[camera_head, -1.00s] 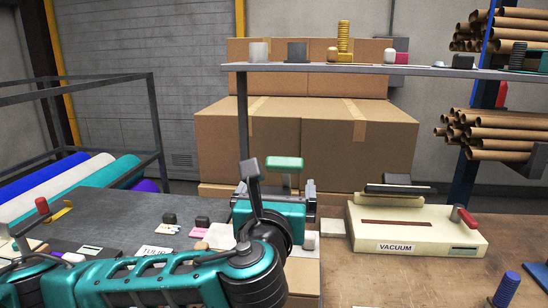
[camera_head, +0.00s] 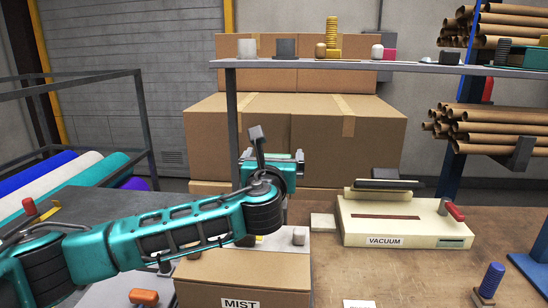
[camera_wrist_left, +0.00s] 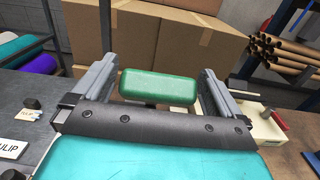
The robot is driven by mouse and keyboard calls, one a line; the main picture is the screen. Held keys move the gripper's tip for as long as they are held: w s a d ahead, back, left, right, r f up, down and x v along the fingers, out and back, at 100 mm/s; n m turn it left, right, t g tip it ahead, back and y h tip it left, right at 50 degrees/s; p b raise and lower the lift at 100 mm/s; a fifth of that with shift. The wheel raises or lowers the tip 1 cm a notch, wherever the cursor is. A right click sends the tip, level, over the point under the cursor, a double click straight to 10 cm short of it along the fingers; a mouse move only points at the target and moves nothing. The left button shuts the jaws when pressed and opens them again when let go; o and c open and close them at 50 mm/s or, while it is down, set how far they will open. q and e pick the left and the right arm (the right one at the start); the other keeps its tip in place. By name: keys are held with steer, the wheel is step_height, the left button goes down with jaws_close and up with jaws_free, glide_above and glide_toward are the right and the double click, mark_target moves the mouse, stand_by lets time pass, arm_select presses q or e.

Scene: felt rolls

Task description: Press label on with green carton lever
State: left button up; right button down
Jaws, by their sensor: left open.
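The green lever handle (camera_wrist_left: 158,87) is a rounded bar in the left wrist view. It stands between the two grey fingers of my left gripper (camera_wrist_left: 155,78), with a gap on each side. In the head view my left gripper (camera_head: 283,162) is in front of the brown cartons and hides most or all of the green handle. The gripper is open and holds nothing. A carton (camera_head: 205,271) in front bears a label reading MIST (camera_head: 241,304). In the wrist view a card ending in ULIP (camera_wrist_left: 10,150) lies at the left. My right gripper is not in view.
A cream VACUUM machine (camera_head: 400,226) with a red-handled lever (camera_head: 454,211) stands at the right. An orange handle (camera_head: 144,296) is near the front. Large cartons (camera_head: 240,145) and a shelf (camera_head: 430,69) are behind.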

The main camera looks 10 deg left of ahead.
arm_select(q)
steer(key=shift+w, duration=0.15)
steer(key=c, duration=0.8)
steer(key=shift+s+f+t+b, duration=0.35)
steer(key=shift+f+b, duration=0.2)
steer(key=shift+b, duration=0.25)
steer(key=s+f+t+b, duration=0.1)
steer(key=s+f+b, duration=0.1)
steer(key=b, duration=0.2)
steer(key=s+f+t+b, duration=0.2)
steer(key=f+b, duration=0.1)
steer(key=b, duration=0.2)
steer(key=s+f+t+b, duration=0.2)
steer(key=b, duration=0.2)
steer(key=shift+s+f, duration=0.15)
steer(key=shift+f, duration=0.25)
steer(key=shift+o, duration=0.2)
steer(key=shift+s+f+b, duration=0.35)
steer(key=shift+f+b, duration=0.35)
steer(key=shift+f, duration=0.1)
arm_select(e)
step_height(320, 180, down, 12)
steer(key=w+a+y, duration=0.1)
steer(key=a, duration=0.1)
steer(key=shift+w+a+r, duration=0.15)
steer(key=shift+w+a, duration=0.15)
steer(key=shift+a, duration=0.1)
